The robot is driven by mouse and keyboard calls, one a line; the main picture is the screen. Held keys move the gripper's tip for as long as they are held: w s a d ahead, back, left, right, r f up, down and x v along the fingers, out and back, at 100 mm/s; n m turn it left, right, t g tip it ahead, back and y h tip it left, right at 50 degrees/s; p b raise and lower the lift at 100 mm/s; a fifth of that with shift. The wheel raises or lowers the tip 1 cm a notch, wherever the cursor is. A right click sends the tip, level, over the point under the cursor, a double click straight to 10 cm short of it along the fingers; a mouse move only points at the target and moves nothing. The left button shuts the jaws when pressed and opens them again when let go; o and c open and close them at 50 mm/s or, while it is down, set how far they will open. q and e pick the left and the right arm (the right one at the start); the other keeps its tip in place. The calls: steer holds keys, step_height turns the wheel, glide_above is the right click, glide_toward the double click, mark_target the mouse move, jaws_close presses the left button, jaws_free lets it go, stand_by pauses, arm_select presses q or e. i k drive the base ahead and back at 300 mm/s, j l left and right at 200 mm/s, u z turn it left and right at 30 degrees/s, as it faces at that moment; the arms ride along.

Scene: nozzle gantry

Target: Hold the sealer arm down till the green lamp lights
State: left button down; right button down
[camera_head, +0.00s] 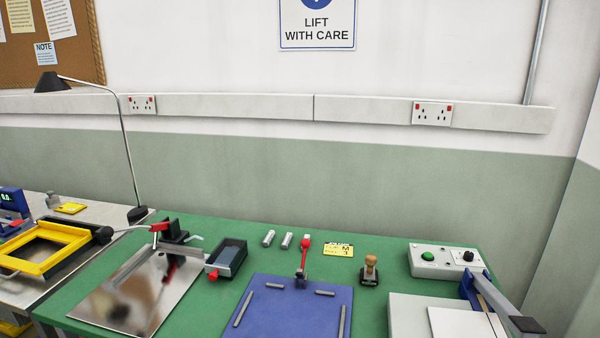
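The sealer stands at the right end of the green table. Its arm (497,303) is a grey bar running from a blue hinge bracket (471,285) at the back toward the front right, with a black handle (527,325) at its near end. The arm looks raised at a slant over the pale bed (408,313). A white flat sheet or bag (462,323) lies on the bed. Behind it is a light grey control box (419,268) with a green dome lamp (428,256), which does not visibly glow, and a black knob (468,255). Neither of my grippers is in view.
Left of the sealer are a wooden-handled stamp (370,267), a blue board (288,311) with grey bars and a red-knobbed clamp (304,245), a yellow card (338,249), a black tray (229,257) and a shiny plate (125,296). A wall stands close on the right.

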mark_target(522, 326)
steer(key=z, duration=1.3)
